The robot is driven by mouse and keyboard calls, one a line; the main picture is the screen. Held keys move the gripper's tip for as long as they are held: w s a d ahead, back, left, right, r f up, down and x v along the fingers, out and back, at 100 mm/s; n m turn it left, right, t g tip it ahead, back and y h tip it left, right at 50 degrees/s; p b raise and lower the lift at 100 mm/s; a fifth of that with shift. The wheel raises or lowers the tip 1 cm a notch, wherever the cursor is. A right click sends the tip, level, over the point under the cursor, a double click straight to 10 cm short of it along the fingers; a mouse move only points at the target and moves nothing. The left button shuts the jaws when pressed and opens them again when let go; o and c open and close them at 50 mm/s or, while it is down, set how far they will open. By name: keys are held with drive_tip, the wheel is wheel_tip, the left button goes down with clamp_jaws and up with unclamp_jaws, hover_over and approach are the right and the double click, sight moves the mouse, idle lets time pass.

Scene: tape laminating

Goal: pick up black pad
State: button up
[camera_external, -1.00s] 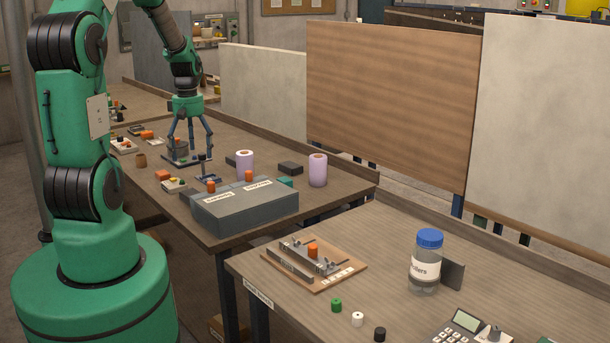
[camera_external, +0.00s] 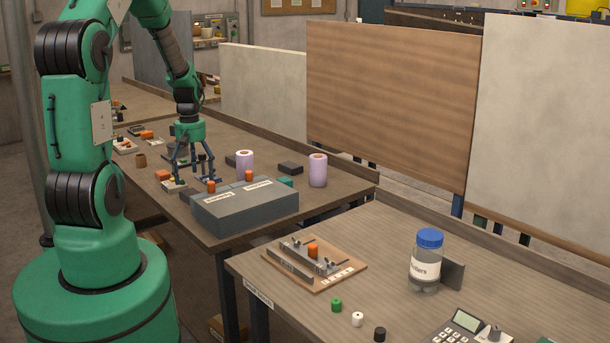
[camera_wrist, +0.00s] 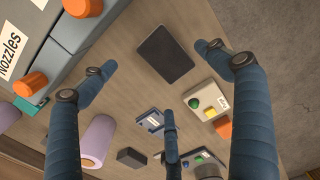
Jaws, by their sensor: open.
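The black pad (camera_wrist: 165,55) is a flat dark rectangle with rounded corners, lying on the wooden bench in the wrist view. In the external view it is mostly hidden behind my fingers and the grey box. My gripper (camera_external: 193,181) has its blue-grey fingers spread, with nothing between them. In the wrist view my gripper (camera_wrist: 155,78) points down over the bench, and the pad shows between its fingertips, towards the top of the picture. The fingers are apart from the pad.
A grey box (camera_external: 245,212) with labelled lids and orange knobs stands close beside the pad. A small panel with green and yellow buttons (camera_wrist: 205,100) lies on the other side. Lilac rolls (camera_external: 317,170) and a dark block (camera_external: 290,168) stand farther along the bench.

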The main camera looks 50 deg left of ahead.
sight(195, 192)
drive_tip(key=shift+f, duration=0.2)
drive_tip(key=shift+s+f+b, duration=0.1)
drive_tip(key=shift+f+b, duration=0.6)
drive_tip(key=shift+f, duration=1.85)
drive_tip(key=shift+c, duration=0.3)
drive_tip(key=c, duration=1.1)
